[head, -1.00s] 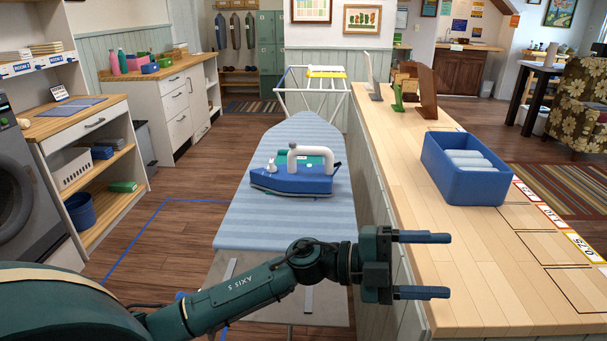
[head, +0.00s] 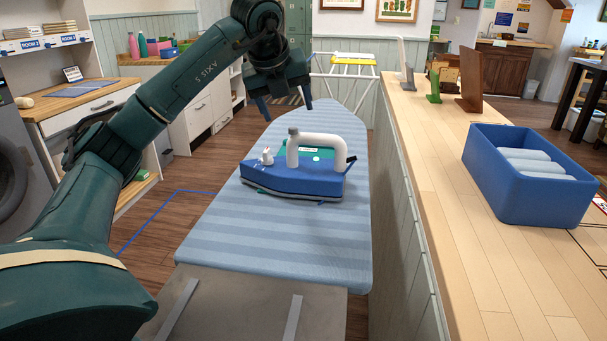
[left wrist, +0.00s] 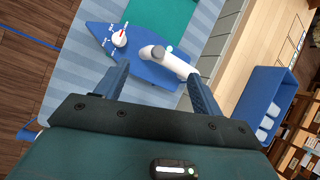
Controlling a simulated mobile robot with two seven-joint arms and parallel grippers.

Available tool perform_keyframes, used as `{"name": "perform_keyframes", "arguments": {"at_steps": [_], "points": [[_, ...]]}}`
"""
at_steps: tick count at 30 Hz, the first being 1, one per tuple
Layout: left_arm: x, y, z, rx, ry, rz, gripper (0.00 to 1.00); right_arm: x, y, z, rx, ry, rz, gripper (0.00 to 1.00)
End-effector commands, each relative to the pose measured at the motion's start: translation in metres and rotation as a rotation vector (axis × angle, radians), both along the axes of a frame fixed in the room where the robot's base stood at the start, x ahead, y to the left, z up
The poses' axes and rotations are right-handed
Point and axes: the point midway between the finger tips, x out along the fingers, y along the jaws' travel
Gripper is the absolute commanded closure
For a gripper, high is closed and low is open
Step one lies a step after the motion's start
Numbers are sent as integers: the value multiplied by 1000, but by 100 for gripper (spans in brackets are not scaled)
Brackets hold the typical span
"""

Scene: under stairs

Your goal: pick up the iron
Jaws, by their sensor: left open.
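The iron (head: 300,172) is blue with a teal top and a white arched handle. It lies flat on the striped ironing board (head: 230,240), with its tip to the left. My left gripper (head: 285,108) hangs beyond and above the iron in the head view, fingers pointing down, open and empty. In the left wrist view the iron (left wrist: 135,62) shows past the two spread fingers, with its white handle (left wrist: 172,62) between and beyond the fingertips. I see no contact. My right gripper is not in view.
A wooden counter (head: 430,180) runs along the board's right side, bearing a blue bin (head: 525,190) of rolled white items. A white rack (head: 345,85) stands behind the board. A shelf unit (head: 90,105) stands at the left.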

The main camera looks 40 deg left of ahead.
Motion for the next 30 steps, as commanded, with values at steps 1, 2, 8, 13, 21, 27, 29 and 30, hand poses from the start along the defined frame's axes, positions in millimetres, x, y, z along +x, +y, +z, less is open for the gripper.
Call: {"name": "perform_keyframes", "arguments": {"at_steps": [1,2,8,13,21,27,29,30], "points": [[5,2,-11,-1,5,1,32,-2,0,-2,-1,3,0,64],[8,3,-16,-1,3,0,32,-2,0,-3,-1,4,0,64],[23,6,-39,-1,1,-4,32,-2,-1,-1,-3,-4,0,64],[28,9,-47,-2,1,-4,32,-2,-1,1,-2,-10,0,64],[48,20,-79,-2,1,-6,32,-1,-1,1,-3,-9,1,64],[52,22,-86,-2,-1,-6,32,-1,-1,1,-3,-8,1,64],[52,22,-86,-2,-1,-6,32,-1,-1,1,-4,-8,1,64],[52,22,-86,-2,-1,-6,32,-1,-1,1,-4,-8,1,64]]}}
